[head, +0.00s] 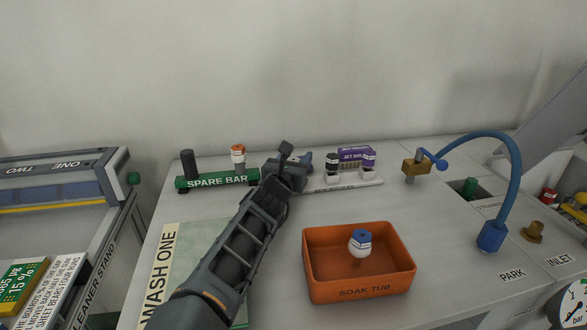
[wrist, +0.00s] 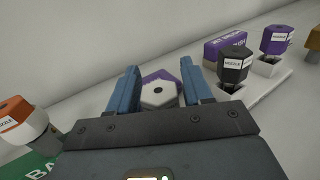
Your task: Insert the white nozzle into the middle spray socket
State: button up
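In the wrist view, a white six-sided nozzle head (wrist: 160,96) with a dark centre hole and purple along its upper edge lies between the blue fingers of my gripper (wrist: 160,85). The fingers flank it closely; I cannot tell whether they press on it. In the head view my gripper (head: 303,159) is at the left end of the pale spray rail (head: 345,185), and my arm hides this nozzle. A black-topped nozzle (head: 332,164) and a purple-topped one (head: 368,162) stand upright in the rail, also visible in the wrist view (wrist: 236,65).
A green spare bar (head: 217,180) holds an orange-topped nozzle (head: 238,155) and a dark peg (head: 188,163). A purple box (head: 355,153) stands behind the rail. An orange soak tub (head: 335,285) holds a blue-topped nozzle (head: 359,243). A blue hose (head: 517,170) arches at right.

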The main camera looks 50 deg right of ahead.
jog(key=c, duration=0.7)
jog(key=shift+c, duration=0.2)
